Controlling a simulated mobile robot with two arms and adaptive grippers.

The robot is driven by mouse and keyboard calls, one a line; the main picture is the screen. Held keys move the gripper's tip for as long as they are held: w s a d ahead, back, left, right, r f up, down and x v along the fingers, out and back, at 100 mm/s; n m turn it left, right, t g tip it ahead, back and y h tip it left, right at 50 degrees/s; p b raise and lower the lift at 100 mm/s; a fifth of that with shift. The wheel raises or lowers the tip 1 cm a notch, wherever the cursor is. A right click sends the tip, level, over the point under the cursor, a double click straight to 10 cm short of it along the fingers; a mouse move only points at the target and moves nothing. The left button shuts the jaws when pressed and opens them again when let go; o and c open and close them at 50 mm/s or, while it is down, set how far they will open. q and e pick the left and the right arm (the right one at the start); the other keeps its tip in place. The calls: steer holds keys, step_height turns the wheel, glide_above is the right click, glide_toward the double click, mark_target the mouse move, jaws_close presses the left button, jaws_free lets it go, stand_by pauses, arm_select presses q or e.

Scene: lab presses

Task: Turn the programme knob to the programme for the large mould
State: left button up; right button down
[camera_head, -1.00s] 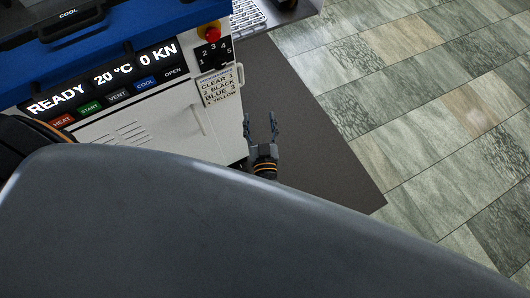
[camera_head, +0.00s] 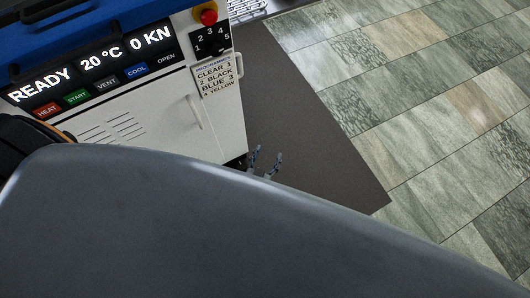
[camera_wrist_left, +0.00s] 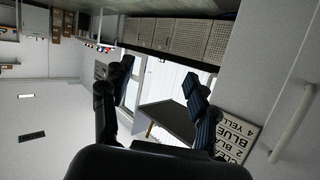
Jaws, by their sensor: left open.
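The programme dial (camera_head: 211,42) is a black square with white numbers 1 to 5 on the upper right of the press front. The knob is dark on dark, so its setting cannot be told. Below it a programme label (camera_head: 216,76) reads clear 1, 2 black, blue 3, 4 yellow. It also shows at the right of the left wrist view (camera_wrist_left: 240,138). My left gripper (camera_head: 267,153) is open and empty, below and right of the label and apart from the press. Its base is hidden behind a grey shape. My right gripper is not in view.
The press display (camera_head: 95,63) reads READY, 20 °C, 0 KN, above coloured buttons. A red button (camera_head: 209,15) sits above the dial. A pale handle (camera_head: 239,66) stands out beside the label. Dark matting (camera_head: 290,110) and tiled floor (camera_head: 430,90) lie clear to the right.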

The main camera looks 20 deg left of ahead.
arm_select(q)
steer(key=shift+m+g+h, duration=0.4)
steer(key=shift+g, duration=0.3)
steer(key=s+f, duration=0.1)
steer(key=f, duration=0.2)
steer(key=s+f+b, duration=0.1)
steer(key=f, duration=0.1)
steer(key=shift+s+d, duration=0.1)
steer(key=shift+s, duration=0.25)
steer(key=shift+f, duration=0.1)
